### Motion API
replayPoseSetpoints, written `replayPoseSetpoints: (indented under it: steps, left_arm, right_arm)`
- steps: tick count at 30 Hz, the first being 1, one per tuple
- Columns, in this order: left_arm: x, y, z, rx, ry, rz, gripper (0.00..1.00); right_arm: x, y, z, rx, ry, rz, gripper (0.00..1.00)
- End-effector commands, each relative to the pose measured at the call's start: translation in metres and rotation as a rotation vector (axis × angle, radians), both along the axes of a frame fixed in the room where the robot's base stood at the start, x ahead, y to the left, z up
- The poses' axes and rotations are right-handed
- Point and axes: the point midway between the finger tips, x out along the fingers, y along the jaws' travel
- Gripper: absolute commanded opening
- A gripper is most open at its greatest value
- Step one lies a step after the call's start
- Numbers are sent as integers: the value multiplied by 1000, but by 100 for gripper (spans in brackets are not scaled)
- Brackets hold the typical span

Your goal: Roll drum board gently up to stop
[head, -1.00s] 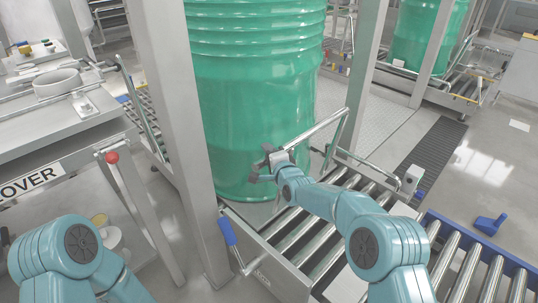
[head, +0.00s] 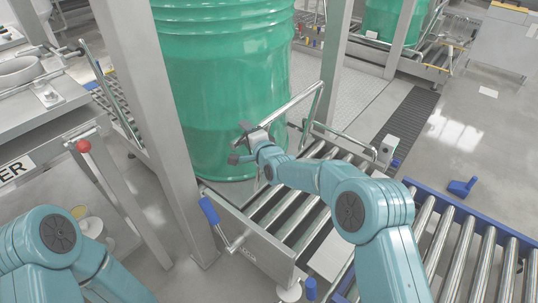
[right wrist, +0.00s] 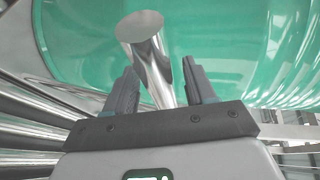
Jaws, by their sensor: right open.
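A large green drum (head: 225,90) stands upright on a thin grey board (head: 238,190) at the roller conveyor. Only the board's near edge shows below the drum. A bent steel push bar (head: 297,100) rises beside the drum on its right. My right gripper (head: 241,143) is in front of the drum's lower side, at the bar's near end. In the right wrist view, the bar's round end (right wrist: 140,27) stands between the open fingers (right wrist: 160,85), with gaps at the sides. My left arm shows at lower left; its gripper is out of view.
Steel posts (head: 150,120) stand left and right of the drum. A blue-handled lever (head: 210,211) hangs at the conveyor's near corner. Blue-framed rollers (head: 460,235) lie at lower right. A bench (head: 30,115) is at left, and another green drum (head: 388,20) stands behind.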

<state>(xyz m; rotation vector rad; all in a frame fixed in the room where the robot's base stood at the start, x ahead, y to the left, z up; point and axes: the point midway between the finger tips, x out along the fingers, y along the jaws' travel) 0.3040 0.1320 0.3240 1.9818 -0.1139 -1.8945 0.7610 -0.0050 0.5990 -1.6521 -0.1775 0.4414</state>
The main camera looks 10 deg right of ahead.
Motion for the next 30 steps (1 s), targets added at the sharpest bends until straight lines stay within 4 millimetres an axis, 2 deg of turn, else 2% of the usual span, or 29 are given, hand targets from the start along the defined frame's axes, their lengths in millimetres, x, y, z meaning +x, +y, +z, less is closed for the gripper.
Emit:
replayPoseSetpoints:
  steps: [30]
  left_arm:
    - [-2,-2,12,-2,5,-9,43]
  right_arm:
    - [-45,-19,10,-1,-1,-2,55]
